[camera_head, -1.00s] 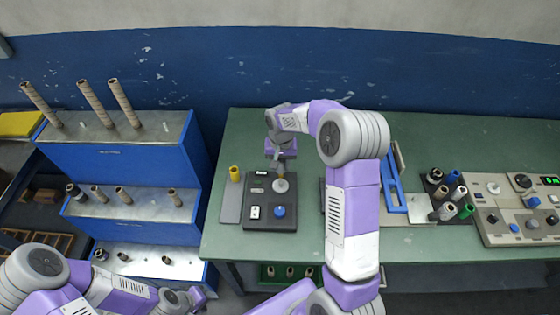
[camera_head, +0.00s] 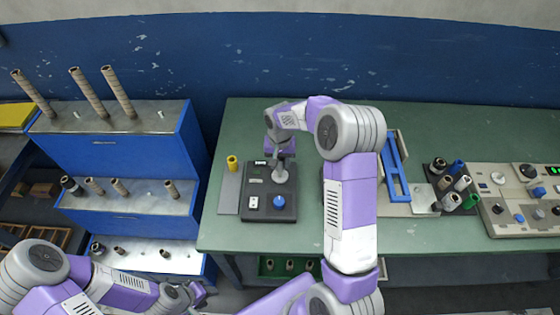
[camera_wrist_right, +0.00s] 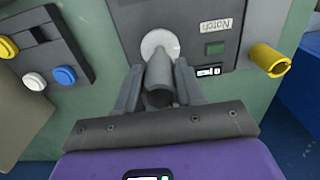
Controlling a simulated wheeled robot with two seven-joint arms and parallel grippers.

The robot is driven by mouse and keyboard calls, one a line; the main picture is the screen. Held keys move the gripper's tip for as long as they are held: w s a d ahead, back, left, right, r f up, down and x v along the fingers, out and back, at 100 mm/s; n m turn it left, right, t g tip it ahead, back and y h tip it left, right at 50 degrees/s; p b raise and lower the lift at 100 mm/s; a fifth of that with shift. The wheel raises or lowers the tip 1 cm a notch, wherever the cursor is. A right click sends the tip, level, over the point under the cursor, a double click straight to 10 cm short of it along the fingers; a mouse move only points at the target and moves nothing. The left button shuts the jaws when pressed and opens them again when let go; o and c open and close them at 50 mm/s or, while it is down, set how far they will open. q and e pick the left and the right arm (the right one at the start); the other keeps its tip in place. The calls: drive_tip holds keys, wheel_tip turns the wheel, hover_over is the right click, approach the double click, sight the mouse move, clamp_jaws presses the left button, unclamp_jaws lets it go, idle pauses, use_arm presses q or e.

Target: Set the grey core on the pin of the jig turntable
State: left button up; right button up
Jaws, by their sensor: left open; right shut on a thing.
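The grey core (camera_wrist_right: 160,78) is between the fingers of my right gripper (camera_wrist_right: 158,88), which is shut on it. In the right wrist view its far end overlaps the pale round disc of the jig turntable (camera_wrist_right: 160,43). Whether it touches the disc is unclear, and the pin is hidden. In the head view my right gripper (camera_head: 280,154) is just above and behind the turntable disc (camera_head: 280,176) on the dark jig box. My left gripper (camera_head: 188,297) is at the lower left, open and away from the bench.
A yellow cylinder (camera_head: 232,163) stands on a grey plate left of the jig. A blue knob (camera_head: 279,201) is at the jig's front. A blue frame (camera_head: 394,165), several rolls and a control panel (camera_head: 520,210) are to the right. Blue stepped shelves (camera_head: 110,150) stand left.

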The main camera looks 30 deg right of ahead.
drive_tip(key=shift+f+b, duration=0.5)
drive_tip(key=shift+f, duration=0.15)
idle(0.7)
drive_tip(key=shift+f, duration=0.4)
drive_tip(key=shift+f+b, duration=0.1)
drive_tip(key=shift+b, duration=0.2)
drive_tip(key=shift+f+b, duration=0.55)
drive_tip(key=shift+f, duration=0.2)
drive_tip(key=shift+f, duration=0.3)
idle(0.3)
drive_tip(key=o, duration=1.6)
drive_tip(key=shift+r, duration=0.1)
